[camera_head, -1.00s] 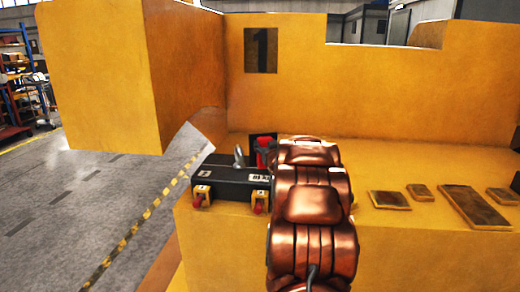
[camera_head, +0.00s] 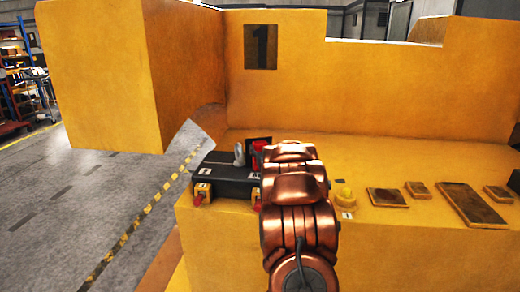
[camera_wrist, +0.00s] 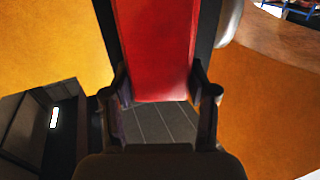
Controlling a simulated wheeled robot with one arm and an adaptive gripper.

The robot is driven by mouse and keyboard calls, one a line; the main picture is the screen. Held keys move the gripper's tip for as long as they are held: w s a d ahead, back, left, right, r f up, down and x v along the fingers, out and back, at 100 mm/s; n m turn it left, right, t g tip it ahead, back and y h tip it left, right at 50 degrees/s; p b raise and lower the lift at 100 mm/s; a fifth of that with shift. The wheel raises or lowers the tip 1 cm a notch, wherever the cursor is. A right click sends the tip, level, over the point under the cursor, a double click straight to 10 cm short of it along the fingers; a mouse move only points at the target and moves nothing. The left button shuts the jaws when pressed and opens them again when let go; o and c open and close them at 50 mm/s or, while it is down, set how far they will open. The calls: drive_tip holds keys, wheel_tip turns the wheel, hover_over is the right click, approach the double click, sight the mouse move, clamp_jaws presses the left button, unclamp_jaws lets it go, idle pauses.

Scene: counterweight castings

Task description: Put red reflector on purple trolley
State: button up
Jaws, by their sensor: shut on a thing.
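The red reflector (camera_wrist: 157,50) is a flat red panel with dark strips along its sides in the wrist view. My gripper (camera_wrist: 162,92) is shut on its near end, with one dark finger on each side. In the head view the reflector (camera_head: 258,152) shows as a small red piece just left of my copper arm, above the black box's right end. My arm hides most of the gripper there. I see no purple trolley in either view.
A black box (camera_head: 225,176) with a grey lever stands on the yellow casting's ledge (camera_head: 400,160).

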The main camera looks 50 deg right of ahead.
drive_tip(key=shift+f, duration=0.2)
drive_tip(key=o, duration=1.3)
drive_tip(key=shift+r, duration=0.1)
drive_tip(key=shift+r, duration=0.2)
drive_tip(key=shift+s+a+f, duration=0.15)
drive_tip(key=shift+s, duration=0.05)
drive_tip(key=shift+b+v, duration=1.7)
drive_tip(key=shift+v, duration=4.1)
